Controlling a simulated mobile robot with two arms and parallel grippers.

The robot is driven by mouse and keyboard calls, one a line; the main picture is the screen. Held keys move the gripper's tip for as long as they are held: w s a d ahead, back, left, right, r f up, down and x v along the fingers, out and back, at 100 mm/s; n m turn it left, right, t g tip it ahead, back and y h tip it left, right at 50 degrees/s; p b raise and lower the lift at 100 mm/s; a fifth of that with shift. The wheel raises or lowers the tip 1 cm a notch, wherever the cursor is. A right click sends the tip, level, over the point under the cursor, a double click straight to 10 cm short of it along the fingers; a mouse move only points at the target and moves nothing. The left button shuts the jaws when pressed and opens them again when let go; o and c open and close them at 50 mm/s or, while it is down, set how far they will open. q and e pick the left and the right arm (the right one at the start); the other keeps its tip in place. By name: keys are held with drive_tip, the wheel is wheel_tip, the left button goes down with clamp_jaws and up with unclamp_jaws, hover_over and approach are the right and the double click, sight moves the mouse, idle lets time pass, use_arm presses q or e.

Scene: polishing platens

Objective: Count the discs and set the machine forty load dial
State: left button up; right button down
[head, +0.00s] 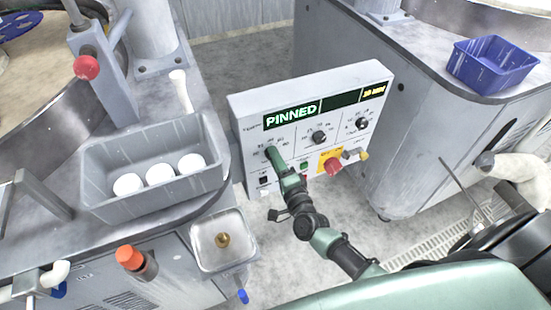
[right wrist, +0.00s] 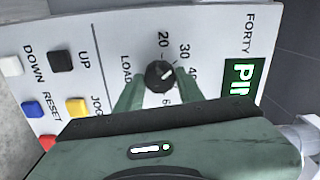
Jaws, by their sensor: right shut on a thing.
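The machine forty panel is a white box with a green display (head: 330,108) reading "PINNED". Its black load dial (right wrist: 160,77) has a white pointer mark, seen in the right wrist view toward the 30 to 40 side; the exact number is unclear. My right gripper (head: 273,155) is shut on this dial, at the panel's left end. Its two green fingers (right wrist: 158,92) stand either side of the knob in the right wrist view. White discs (head: 159,174), three visible, lie in a grey bin (head: 150,206) at left. My left gripper is not in view.
Two more dials (head: 319,137), a red button (head: 333,167) and small buttons sit on the panel. A metal tray (head: 224,262) holds a brass-coloured piece. A blue bin (head: 491,65) stands at upper right.

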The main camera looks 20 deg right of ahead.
drive_tip(key=c, duration=0.9)
unclamp_jaws()
drive_tip(key=s, duration=0.7)
drive_tip(key=shift+s+b, duration=0.35)
drive_tip(key=shift+s, duration=0.05)
drive_tip(key=shift+f, duration=0.1)
